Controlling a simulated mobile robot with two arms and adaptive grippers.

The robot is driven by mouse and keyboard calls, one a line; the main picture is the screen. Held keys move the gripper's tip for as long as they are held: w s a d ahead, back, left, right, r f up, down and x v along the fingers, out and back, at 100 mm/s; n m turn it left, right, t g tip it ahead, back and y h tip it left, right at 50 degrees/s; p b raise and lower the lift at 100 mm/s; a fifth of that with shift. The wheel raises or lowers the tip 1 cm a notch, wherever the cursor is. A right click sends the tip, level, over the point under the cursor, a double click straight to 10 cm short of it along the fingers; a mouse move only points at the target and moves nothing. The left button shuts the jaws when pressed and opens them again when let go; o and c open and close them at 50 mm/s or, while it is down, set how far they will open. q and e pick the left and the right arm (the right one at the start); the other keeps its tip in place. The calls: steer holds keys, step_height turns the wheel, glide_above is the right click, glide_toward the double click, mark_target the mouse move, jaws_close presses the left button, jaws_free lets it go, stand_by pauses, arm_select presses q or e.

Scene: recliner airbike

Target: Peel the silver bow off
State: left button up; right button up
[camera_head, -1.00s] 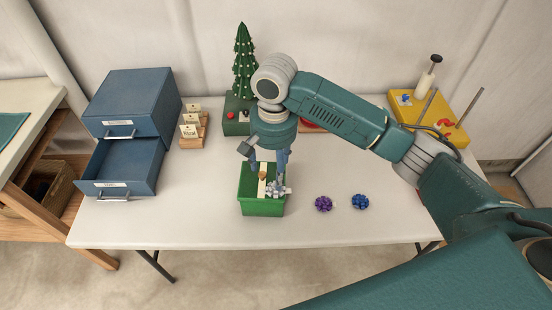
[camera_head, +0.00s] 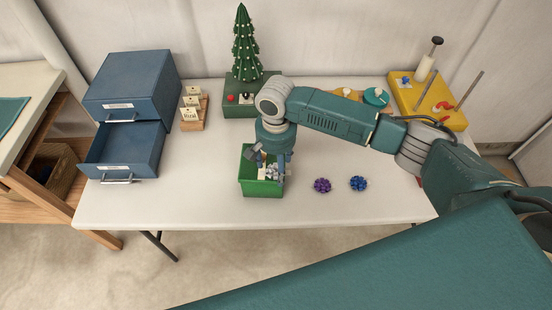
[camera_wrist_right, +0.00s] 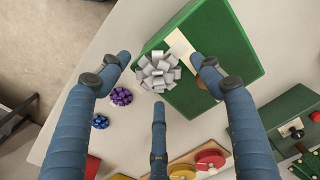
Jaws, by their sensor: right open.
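The silver bow (camera_wrist_right: 158,72) sits on the edge of a green box (camera_wrist_right: 222,40) in the right wrist view, beside a cream tag or strip (camera_wrist_right: 180,44). In the head view the bow (camera_head: 272,172) shows small at the green box (camera_head: 262,189), partly covered by my right gripper. My right gripper (camera_wrist_right: 160,80) is open, its fingers spread around the bow from above, not closed on it. In the head view my right gripper (camera_head: 270,160) is directly over the box. My left gripper is not in view.
A purple bow (camera_head: 322,185) and a blue bow (camera_head: 358,183) lie on the white table (camera_head: 210,205) right of the box. A blue cabinet (camera_head: 130,80) with an open drawer stands left. A small tree (camera_head: 243,45) and a yellow tray (camera_head: 455,118) stand behind.

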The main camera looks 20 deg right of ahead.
mark_target(276, 166)
steer(key=shift+c, duration=0.5)
steer(key=c, duration=1.1)
steer(key=shift+r+p, duration=0.35)
steer(key=shift+p, duration=0.55)
stand_by(3.4)
steer(key=shift+r, duration=0.15)
steer(key=shift+r+p, duration=2.05)
steer(key=shift+p, duration=0.65)
